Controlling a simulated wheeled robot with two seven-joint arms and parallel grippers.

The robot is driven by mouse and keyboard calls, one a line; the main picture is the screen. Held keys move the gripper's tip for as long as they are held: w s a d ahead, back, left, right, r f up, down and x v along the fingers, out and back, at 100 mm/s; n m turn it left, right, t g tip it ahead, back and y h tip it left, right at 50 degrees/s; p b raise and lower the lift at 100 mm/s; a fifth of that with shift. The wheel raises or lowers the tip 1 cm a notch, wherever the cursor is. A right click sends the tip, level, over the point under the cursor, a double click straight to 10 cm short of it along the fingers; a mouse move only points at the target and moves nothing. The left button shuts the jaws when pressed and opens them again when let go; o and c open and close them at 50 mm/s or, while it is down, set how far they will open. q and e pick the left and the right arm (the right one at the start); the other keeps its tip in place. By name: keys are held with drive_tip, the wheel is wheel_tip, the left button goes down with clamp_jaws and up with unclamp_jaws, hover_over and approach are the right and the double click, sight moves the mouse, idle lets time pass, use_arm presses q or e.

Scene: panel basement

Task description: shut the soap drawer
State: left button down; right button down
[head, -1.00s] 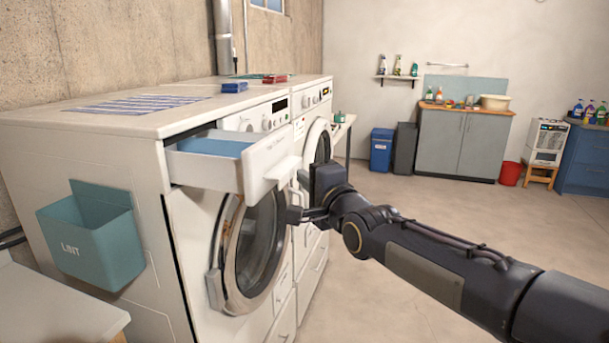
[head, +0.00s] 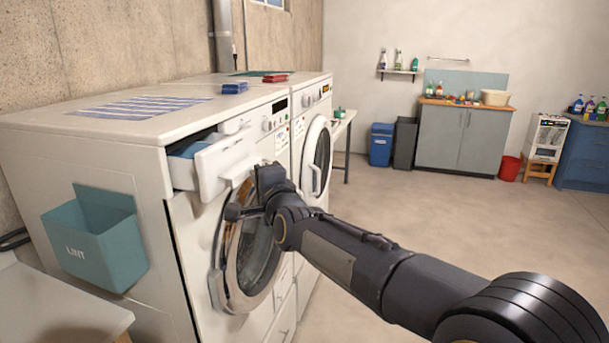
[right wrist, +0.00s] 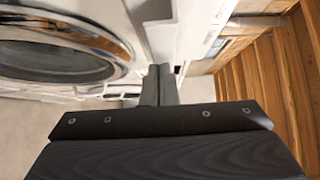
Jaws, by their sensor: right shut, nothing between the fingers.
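The soap drawer (head: 226,166) is a white-fronted drawer with a blue inside at the top left of the near washing machine (head: 180,235). It stands partly open, and a strip of its blue inside (head: 187,148) shows behind the front. My right gripper (head: 236,200) is shut and empty, just below and right of the drawer front, before the round door (head: 243,265). I cannot tell whether its fingers touch the drawer. In the right wrist view the shut fingers (right wrist: 159,85) point at the white machine front, beside the round door. My left gripper is out of view.
A teal lint bin (head: 95,240) hangs on the machine's side. A second machine (head: 318,120) stands beyond. A blue block (head: 235,87) and a red block (head: 275,78) lie on top. A pale table (head: 55,310) fills the lower left corner. The floor (head: 440,230) at right is clear.

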sight(222, 171)
drive_tip(key=w+a+p, duration=0.1)
drive_tip(key=a, duration=0.1)
drive_tip(key=a+p, duration=0.2)
drive_tip(key=a, duration=0.1)
drive_tip(key=w+a+p, duration=0.1)
drive_tip(key=a, duration=0.2)
drive_tip(key=shift+w+a+r+p, duration=0.1)
drive_tip(key=shift+w+r+p, duration=0.1)
drive_tip(key=shift+w+p, duration=0.15)
drive_tip(key=shift+w+a, duration=0.1)
drive_tip(key=shift+a, duration=0.2)
